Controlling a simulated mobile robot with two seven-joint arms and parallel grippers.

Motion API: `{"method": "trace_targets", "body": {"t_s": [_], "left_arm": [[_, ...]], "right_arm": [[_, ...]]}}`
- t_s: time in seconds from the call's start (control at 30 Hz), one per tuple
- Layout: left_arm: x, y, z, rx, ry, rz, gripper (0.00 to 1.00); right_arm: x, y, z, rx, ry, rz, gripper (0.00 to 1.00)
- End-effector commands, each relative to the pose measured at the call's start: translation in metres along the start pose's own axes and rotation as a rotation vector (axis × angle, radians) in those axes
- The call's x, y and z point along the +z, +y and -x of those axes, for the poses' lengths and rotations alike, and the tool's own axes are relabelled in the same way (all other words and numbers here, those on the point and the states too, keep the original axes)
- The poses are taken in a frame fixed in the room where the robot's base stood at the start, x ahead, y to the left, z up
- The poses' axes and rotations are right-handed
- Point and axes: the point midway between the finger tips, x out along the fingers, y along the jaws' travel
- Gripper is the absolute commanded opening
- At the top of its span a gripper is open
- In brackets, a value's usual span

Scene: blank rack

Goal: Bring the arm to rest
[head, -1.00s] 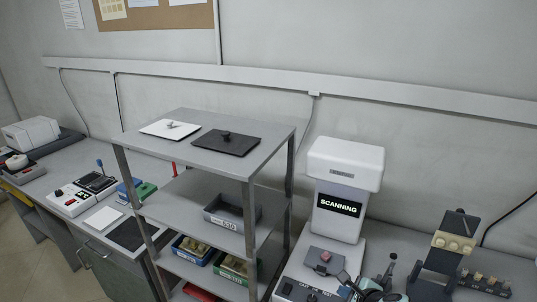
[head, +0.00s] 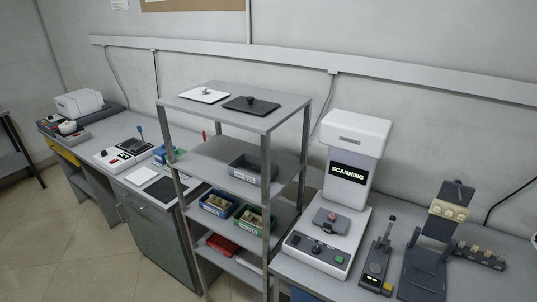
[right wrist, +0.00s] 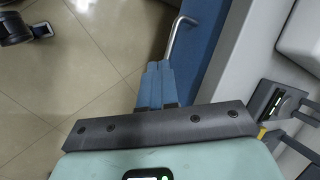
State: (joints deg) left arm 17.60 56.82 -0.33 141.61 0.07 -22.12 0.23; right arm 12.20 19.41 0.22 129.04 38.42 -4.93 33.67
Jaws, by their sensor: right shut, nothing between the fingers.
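My right gripper (right wrist: 157,85) shows in the right wrist view with its two blue fingers together and nothing between them. It hangs over the tiled floor, beside a blue cabinet front (right wrist: 212,50) with a bent metal handle (right wrist: 178,32). The fingertips appear close to the handle in the picture; I cannot tell whether they touch it. Neither gripper shows in the head view. My left gripper is in no view.
A metal shelf rack (head: 226,148) stands in the middle with lids on top and bins below. To its right are a scanner reading SCANNING (head: 349,172), a lever device (head: 377,262) and a dark stand (head: 431,262). Open floor (head: 95,235) lies at the left.

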Motion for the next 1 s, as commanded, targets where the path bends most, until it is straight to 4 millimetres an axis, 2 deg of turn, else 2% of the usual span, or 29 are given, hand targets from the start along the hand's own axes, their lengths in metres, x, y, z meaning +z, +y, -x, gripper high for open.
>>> {"method": "trace_targets", "body": {"t_s": [0.03, 0.1, 0.17, 0.2, 0.3, 0.4, 0.5, 0.6, 1.0], "left_arm": [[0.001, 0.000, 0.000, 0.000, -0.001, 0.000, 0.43], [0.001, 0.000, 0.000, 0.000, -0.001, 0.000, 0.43], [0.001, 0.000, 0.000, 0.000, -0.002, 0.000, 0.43], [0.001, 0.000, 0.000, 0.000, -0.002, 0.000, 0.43], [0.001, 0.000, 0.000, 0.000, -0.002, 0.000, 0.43], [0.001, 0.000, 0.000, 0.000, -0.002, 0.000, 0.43], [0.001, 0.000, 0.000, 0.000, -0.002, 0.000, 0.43], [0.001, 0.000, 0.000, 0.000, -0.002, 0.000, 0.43], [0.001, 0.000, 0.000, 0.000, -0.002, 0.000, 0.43]], "right_arm": [[0.004, 0.036, -0.022, 0.079, -0.010, 0.115, 0.00], [0.011, 0.083, -0.046, 0.168, -0.041, 0.299, 0.00], [0.020, 0.125, -0.062, 0.235, -0.088, 0.464, 0.00], [0.027, 0.153, -0.070, 0.273, -0.130, 0.571, 0.00], [0.047, 0.213, -0.081, 0.331, -0.249, 0.807, 0.00], [0.065, 0.258, -0.082, 0.350, -0.364, 0.980, 0.00], [0.078, 0.284, -0.081, 0.347, -0.443, 1.084, 0.00], [0.084, 0.296, -0.079, 0.340, -0.480, 1.132, 0.00], [0.084, 0.297, -0.079, 0.338, -0.485, 1.140, 0.00]]}}
